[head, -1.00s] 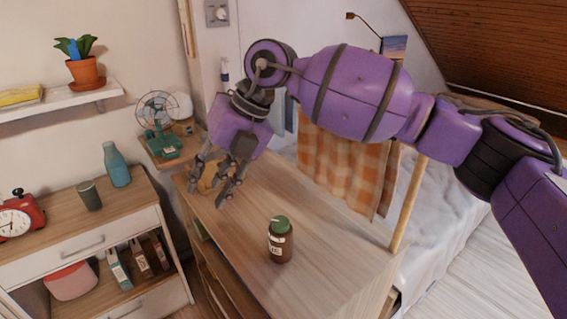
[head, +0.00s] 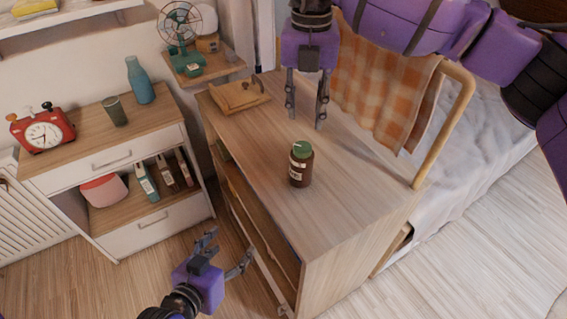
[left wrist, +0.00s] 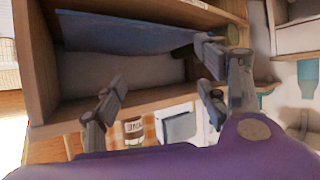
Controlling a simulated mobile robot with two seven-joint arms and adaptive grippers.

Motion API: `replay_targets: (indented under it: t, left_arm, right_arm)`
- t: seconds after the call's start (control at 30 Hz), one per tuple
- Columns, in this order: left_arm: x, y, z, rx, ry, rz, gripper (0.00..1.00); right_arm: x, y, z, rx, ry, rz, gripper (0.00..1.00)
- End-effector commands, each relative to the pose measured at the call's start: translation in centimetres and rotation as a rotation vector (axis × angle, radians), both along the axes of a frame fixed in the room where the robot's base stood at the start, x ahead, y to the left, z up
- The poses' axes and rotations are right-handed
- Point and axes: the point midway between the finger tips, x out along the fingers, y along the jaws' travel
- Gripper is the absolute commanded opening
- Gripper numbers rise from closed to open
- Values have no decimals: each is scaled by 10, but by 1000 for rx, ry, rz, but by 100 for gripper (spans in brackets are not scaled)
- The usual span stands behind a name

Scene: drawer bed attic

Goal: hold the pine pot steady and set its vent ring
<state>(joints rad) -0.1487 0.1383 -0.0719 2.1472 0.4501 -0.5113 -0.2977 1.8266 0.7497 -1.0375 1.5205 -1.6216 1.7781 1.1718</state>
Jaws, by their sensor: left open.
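The pot, a small brown jar with a green lid and a pale label (head: 300,168), stands upright on the wooden dresser top in the head view. The lid's fine detail is too small to read. My right gripper (head: 306,118) points down just behind the jar, fingers apart and empty, not touching it. My left gripper (head: 228,258) is low at the dresser's front left, open and empty, well away from the jar. In the left wrist view the jar (left wrist: 134,129) shows beyond the left fingers (left wrist: 150,108), which are spread apart.
A wooden board-like object (head: 240,95) lies at the dresser's back left. The open dresser front (head: 250,215) faces my left gripper. A checked cloth (head: 385,85) hangs by a wooden rail (head: 445,125). A cabinet with a red clock (head: 43,130) stands left. The dresser top right of the jar is clear.

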Motion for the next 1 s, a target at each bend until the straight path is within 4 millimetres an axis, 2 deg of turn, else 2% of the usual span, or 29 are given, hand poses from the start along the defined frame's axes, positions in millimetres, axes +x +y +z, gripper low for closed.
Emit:
replay_targets:
  t: [0.03, 0.2, 0.33, 0.5, 0.6, 0.73, 1.0]
  left_arm:
    - [22, -11, 25, -17, -59, -32, 67]
    - [72, -50, 99, -64, -227, -142, 67]
    - [94, -83, 142, -87, -345, -211, 67]
    - [107, -110, 175, -99, -446, -258, 67]
    - [110, -117, 182, -102, -472, -268, 67]
    - [111, -120, 174, -101, -476, -273, 67]
    - [110, -118, 125, -99, -470, -272, 67]
  right_arm:
    - [0, 0, 0, 0, 0, 0, 31]
    - [0, 0, 0, 1, 0, 1, 31]
    - [0, 0, 0, 1, 0, 1, 31]
    - [0, 0, 0, 1, 0, 1, 31]
    - [0, 0, 0, 1, 0, 1, 31]
    - [0, 0, 0, 1, 0, 1, 31]
    - [0, 0, 0, 1, 0, 1, 31]
